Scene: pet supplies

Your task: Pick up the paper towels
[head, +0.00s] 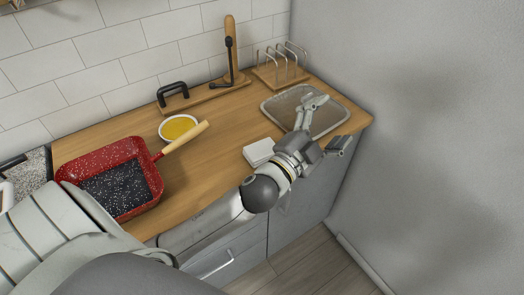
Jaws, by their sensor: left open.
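A small white folded stack (256,152), which looks like the paper towels, lies on the wooden counter near its front edge. My left arm reaches in from the left, and its wrist partly covers the stack's right side. My left gripper (328,124) is open, with its fingers spread to the right of the stack. One finger is over the metal tray (280,110) and the other is near the counter's front right edge. Nothing shows between the fingers. My right gripper is not in view.
A wooden rack with metal loops (280,66) and a board with black fittings (205,95) stand by the tiled wall. A grey wall bounds the right.

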